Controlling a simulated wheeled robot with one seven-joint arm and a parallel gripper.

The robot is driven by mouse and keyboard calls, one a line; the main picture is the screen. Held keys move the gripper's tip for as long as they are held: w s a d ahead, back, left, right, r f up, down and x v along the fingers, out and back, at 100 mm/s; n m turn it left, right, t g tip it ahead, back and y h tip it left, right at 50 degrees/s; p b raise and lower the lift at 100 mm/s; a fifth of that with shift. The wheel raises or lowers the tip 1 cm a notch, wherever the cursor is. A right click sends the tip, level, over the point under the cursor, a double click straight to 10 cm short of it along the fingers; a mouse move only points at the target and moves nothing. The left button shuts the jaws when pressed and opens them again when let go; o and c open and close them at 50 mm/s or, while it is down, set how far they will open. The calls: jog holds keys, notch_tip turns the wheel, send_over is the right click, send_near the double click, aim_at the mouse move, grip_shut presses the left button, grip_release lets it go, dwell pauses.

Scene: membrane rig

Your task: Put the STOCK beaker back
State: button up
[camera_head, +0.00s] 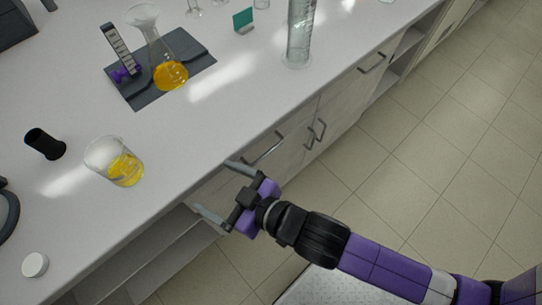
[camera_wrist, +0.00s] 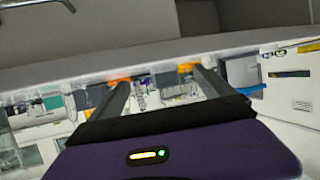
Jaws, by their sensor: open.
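A glass beaker (camera_head: 115,161) with yellow liquid stands on the white bench near its front edge in the head view. I cannot read a STOCK label on it. My gripper (camera_head: 218,190) is open and empty, just off the bench's front edge, to the right of and below the beaker in the picture. It does not touch the beaker. In the wrist view my gripper's two fingers (camera_wrist: 158,82) are spread apart with nothing between them. I cannot make out the beaker in that view.
A dark mat (camera_head: 190,75) holds a flask (camera_head: 171,74) with orange liquid and a purple-based stand (camera_head: 122,55). A tall glass cylinder (camera_head: 299,35) stands near the edge. A black cup (camera_head: 45,144) and white cap (camera_head: 35,265) lie left. Drawer handles (camera_head: 264,148) line the bench front.

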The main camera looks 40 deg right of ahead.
jog(key=s+d+r+m+h, duration=0.1)
jog(key=s+d+r, duration=0.1)
jog(key=s+d, duration=0.2)
jog(key=s+d+r+m+t+h, duration=0.1)
jog(key=s+d+r, duration=0.1)
jog(key=s, duration=0.7)
jog(key=s+d+r+m+h, duration=0.1)
jog(key=s+d+r, duration=0.1)
jog(key=s+d, duration=0.3)
jog(key=shift+s+d+r+h, duration=0.25)
jog(key=shift+s+d+h, duration=0.05)
jog(key=shift+s, duration=0.95)
